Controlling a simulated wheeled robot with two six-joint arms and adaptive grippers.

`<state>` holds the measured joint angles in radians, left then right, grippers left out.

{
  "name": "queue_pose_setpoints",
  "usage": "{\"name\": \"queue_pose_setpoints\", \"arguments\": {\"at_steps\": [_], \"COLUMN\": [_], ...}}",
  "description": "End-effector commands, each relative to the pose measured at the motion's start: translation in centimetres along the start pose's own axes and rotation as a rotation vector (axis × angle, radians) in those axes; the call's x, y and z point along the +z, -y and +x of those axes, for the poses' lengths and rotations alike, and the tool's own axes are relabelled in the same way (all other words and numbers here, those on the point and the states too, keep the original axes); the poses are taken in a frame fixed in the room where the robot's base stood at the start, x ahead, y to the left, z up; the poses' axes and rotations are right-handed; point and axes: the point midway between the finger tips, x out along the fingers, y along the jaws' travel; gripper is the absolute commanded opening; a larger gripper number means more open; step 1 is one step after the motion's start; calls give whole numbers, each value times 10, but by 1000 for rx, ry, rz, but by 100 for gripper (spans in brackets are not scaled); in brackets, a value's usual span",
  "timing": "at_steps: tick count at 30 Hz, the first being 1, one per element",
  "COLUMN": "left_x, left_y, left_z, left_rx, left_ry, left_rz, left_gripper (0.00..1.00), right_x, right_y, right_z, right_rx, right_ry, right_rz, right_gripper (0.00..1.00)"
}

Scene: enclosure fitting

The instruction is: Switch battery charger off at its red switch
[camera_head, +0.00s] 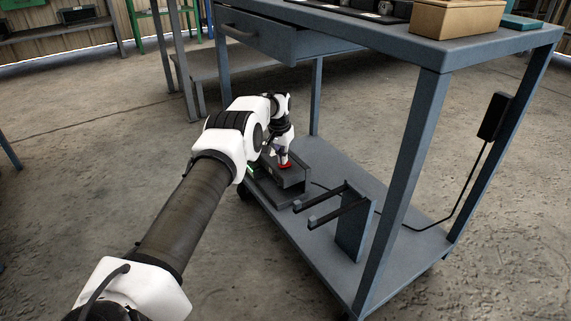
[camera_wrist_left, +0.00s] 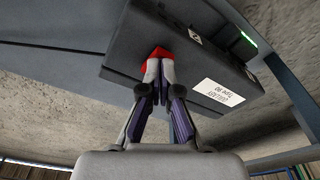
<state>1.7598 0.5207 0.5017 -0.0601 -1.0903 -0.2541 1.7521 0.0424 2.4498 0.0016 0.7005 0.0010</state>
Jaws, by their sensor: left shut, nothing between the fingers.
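The battery charger (camera_head: 292,179) is a dark box on the lower shelf of a blue-grey cart. Its red switch (camera_head: 285,165) shows just under my left gripper (camera_head: 283,158) in the head view. In the left wrist view the charger (camera_wrist_left: 170,45) fills the upper middle, with a white label and a green light. The red switch (camera_wrist_left: 157,54) is at the tips of my left gripper (camera_wrist_left: 159,66), which is shut and empty. The fingertips appear to touch the switch and hide part of it. My right gripper is in neither view.
The cart's top (camera_head: 440,45) and open drawer (camera_head: 262,37) stand above the shelf. A bracket with two prongs (camera_head: 352,220) stands beside the charger. A cable runs to a black box (camera_head: 494,117) on a cart post. The shelf's front right (camera_head: 400,262) is clear.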

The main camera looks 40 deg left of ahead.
Motion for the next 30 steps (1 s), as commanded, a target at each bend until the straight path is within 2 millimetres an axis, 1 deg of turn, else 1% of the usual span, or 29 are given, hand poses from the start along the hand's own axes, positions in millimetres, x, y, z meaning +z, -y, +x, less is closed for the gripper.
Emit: {"name": "queue_pose_setpoints", "arguments": {"at_steps": [1,3,19,21,30], "left_x": [-2,-3,-10,-11,-10], "left_y": [0,0,0,0,0], "left_z": [-9,-17,-67,-70,-68], "left_rx": [0,0,1,1,0], "left_ry": [-1,-1,-1,0,-1], "left_rz": [0,0,-1,-1,0], "left_gripper": [0,0,0,0,0], "right_x": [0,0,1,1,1], "right_y": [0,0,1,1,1], "right_z": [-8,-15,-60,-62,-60], "right_rx": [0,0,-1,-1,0], "right_ry": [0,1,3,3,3], "right_rz": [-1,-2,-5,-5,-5], "right_gripper": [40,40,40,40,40]}}
